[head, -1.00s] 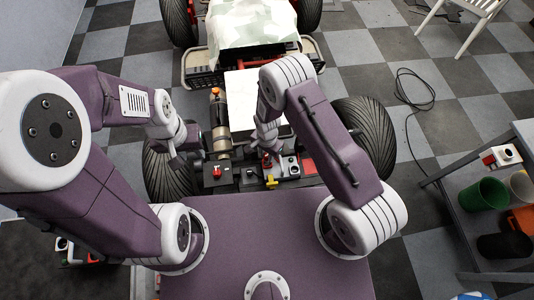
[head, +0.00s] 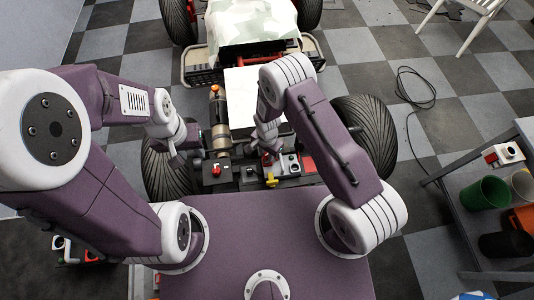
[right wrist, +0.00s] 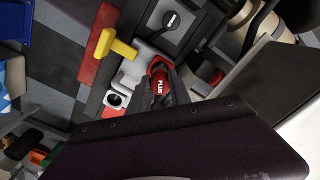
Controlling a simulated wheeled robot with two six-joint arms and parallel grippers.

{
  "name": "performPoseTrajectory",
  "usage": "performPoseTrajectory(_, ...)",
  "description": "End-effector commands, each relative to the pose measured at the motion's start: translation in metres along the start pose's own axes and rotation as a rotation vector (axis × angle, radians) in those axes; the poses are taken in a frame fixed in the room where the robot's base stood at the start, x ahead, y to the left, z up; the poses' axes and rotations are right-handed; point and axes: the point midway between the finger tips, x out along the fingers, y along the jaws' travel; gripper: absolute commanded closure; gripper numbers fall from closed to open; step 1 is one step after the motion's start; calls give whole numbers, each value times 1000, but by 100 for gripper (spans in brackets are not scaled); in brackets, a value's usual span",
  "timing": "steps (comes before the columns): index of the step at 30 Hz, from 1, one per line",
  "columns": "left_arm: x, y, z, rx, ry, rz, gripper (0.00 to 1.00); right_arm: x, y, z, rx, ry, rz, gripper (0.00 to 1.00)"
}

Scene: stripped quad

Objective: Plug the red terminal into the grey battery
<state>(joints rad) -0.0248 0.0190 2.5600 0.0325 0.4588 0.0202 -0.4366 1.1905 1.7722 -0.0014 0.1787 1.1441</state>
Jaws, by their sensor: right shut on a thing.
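My right gripper (head: 267,152) is over the rear of the stripped quad. In the right wrist view it is shut on a red plug marked PLUG (right wrist: 158,84), the red terminal. The plug is beside a light grey block (right wrist: 128,74), apparently the grey battery, with a round dark-centred socket (right wrist: 115,99). The socket is left of and apart from the plug. The grey block also shows in the head view (head: 291,164). My left gripper (head: 174,152) hangs empty near the quad's left rear wheel; its finger gap is too small to judge.
A yellow handle (right wrist: 110,46) stands close to the grey block. A red knob (head: 216,171) sits on a black box to the left. Large tyres (head: 368,135) flank the quad. A shelf with cups (head: 483,192) stands at the right. A black cable lies on the checkered floor.

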Motion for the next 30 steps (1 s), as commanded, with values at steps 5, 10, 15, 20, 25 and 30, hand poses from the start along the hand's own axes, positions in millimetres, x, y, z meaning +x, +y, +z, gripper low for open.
performPoseTrajectory(5,0,0,0,0,0,0,64,0,0,0,0,0,0,100)
performPoseTrajectory(10,0,0,0,0,0,0,64,0,0,0,0,0,0,100)
performPoseTrajectory(15,1,0,0,0,0,0,64,0,0,0,0,0,0,100)
performPoseTrajectory(20,1,0,0,0,0,0,64,0,0,0,0,0,0,100)
performPoseTrajectory(25,3,0,0,0,0,0,64,2,0,0,0,0,0,100)
performPoseTrajectory(30,7,0,1,0,0,0,64,7,0,0,0,0,0,100)
